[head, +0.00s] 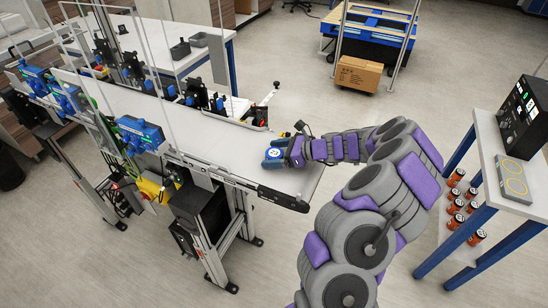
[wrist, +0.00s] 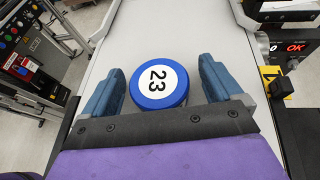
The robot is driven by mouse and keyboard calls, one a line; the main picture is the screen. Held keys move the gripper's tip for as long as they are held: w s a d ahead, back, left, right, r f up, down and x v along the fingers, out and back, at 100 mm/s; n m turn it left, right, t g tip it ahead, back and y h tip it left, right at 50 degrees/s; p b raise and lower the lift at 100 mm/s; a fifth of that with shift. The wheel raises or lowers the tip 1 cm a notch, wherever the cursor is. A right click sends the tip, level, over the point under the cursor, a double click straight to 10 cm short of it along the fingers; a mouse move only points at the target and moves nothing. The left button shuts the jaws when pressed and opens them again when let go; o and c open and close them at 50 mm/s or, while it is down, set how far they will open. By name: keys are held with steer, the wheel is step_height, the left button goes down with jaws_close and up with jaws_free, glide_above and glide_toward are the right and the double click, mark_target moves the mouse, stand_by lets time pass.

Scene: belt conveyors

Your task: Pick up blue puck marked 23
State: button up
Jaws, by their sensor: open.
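The blue puck marked 23 (wrist: 158,85) lies on the white belt, with a white top face and black digits, in the wrist view. My gripper (wrist: 160,88) is open, with one blue finger on each side of the puck.
The belt conveyor (head: 215,140) runs away to the upper left with blue sensor units (head: 140,133) along its side. A table (head: 490,150) with a black device (head: 525,115) and orange cylinders (head: 457,205) below stands at the right. A cardboard box (head: 358,74) sits at the back.

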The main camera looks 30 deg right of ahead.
steer(key=shift+d, duration=0.3)
steer(key=shift+a, duration=0.45)
steer(key=c, duration=0.6)
steer(key=shift+d, duration=0.1)
steer(key=c, duration=0.5)
steer(key=shift+d, duration=0.2)
steer(key=shift+r, duration=0.15)
